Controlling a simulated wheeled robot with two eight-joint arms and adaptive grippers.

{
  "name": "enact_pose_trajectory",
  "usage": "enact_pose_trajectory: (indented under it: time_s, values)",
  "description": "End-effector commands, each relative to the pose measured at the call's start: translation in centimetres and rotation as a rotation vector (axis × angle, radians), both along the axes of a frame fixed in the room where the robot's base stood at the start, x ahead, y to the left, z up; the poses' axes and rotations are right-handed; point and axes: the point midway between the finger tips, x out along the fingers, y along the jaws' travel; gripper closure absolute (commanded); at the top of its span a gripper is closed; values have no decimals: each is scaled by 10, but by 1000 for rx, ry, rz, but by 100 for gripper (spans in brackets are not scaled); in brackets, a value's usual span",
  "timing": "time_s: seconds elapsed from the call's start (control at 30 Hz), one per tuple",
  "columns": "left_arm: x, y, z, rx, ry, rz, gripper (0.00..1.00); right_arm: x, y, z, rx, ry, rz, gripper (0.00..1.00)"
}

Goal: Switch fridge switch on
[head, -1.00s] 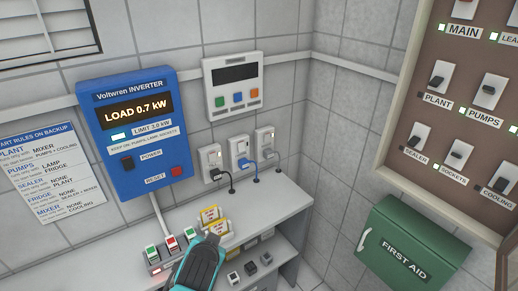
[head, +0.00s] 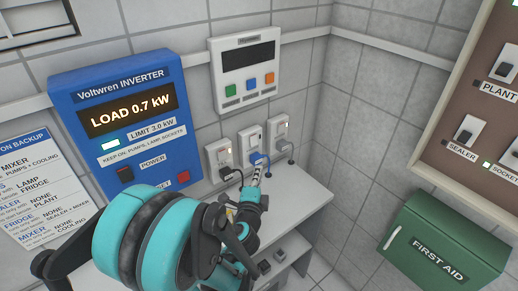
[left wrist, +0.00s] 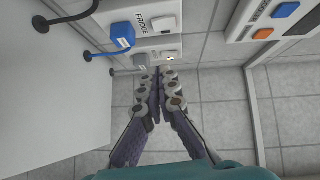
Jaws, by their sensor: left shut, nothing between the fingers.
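The fridge socket box (left wrist: 150,10), labelled FRIDGE, is white with a blue plug (left wrist: 122,36) in it, at the top of the left wrist view. In the head view it is the middle of three wall sockets (head: 250,137), under the grey control panel. Whether its switch is on or off I cannot tell. My left gripper (head: 257,174) is shut and empty, its tip appearing just below the blue plug in the head view. In the left wrist view its fingertips (left wrist: 156,74) lie together beside the neighbouring socket with a grey plug (left wrist: 140,62). Contact is unclear. My right gripper is out of view.
A black-plugged socket (head: 218,156) is on the left and another socket (head: 280,130) on the right. The blue inverter (head: 140,120) reads LOAD 0.7 kW. A shelf (head: 305,195) runs below the sockets. A green first aid box (head: 445,250) and breaker board (head: 450,110) stand right.

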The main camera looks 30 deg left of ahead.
Motion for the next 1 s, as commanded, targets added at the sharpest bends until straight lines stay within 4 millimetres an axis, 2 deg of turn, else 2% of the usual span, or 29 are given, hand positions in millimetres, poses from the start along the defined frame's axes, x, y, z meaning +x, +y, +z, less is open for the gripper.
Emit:
enact_pose_trajectory:
  time_s: [0.27, 0.47, 0.73, 0.9, 1.0]
  values:
    - [7, 3, -1, -3, 0, 1, 100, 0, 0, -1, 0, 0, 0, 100]
    - [38, 16, -5, -5, -1, 2, 100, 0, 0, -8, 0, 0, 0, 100]
    - [93, 39, -11, -3, 0, 2, 100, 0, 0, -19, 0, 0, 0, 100]
    - [101, 59, -13, -6, -2, 5, 100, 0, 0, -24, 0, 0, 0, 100]
    - [103, 64, -13, -6, 0, 2, 100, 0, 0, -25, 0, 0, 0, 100]
